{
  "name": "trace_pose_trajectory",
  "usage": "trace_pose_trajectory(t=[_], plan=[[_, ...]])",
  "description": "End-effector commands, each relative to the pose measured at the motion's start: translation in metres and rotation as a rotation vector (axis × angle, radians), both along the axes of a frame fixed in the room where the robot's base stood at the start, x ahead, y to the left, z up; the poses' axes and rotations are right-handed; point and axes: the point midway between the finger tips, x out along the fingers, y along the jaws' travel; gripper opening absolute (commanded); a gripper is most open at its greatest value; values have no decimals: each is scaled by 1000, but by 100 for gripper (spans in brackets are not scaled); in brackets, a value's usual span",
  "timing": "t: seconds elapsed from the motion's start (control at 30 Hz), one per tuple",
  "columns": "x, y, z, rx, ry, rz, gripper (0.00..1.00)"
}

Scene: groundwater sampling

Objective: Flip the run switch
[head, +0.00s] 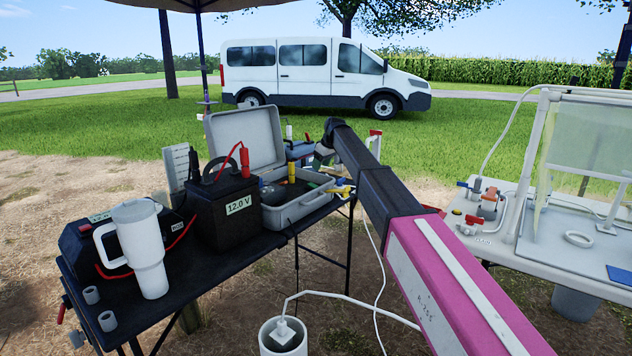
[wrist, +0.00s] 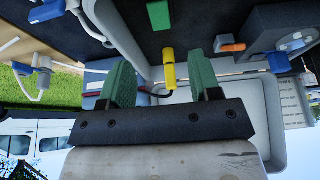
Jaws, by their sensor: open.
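I cannot make out a run switch clearly in either view. In the head view my gripper (head: 323,158) is over the back right end of the black table, partly hidden by my own arm. In the wrist view its two green fingers are apart, with nothing gripped between them; the gripper (wrist: 161,62) shows there from close up. A yellow cylinder (wrist: 168,72) appears between the fingers in that view. A blue box (head: 299,150) stands behind the open grey case (head: 290,210), close to my gripper; part of it is hidden.
The black table (head: 190,285) also holds a battery marked 12.0 V (head: 240,207), a white mug (head: 140,250) and a black box (head: 85,240). A white bucket (head: 283,340) stands on the ground. A second table (head: 485,243) is at the right, with a gap between.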

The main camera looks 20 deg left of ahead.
Motion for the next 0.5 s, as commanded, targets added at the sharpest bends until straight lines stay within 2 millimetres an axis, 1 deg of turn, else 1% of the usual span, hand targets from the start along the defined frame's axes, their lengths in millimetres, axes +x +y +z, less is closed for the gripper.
trace_pose_trajectory(t=[0.17, 0.5], plan=[[3, 7, -19, 0, 0, 0, 57], [12, 28, -74, -1, 1, -1, 57]])
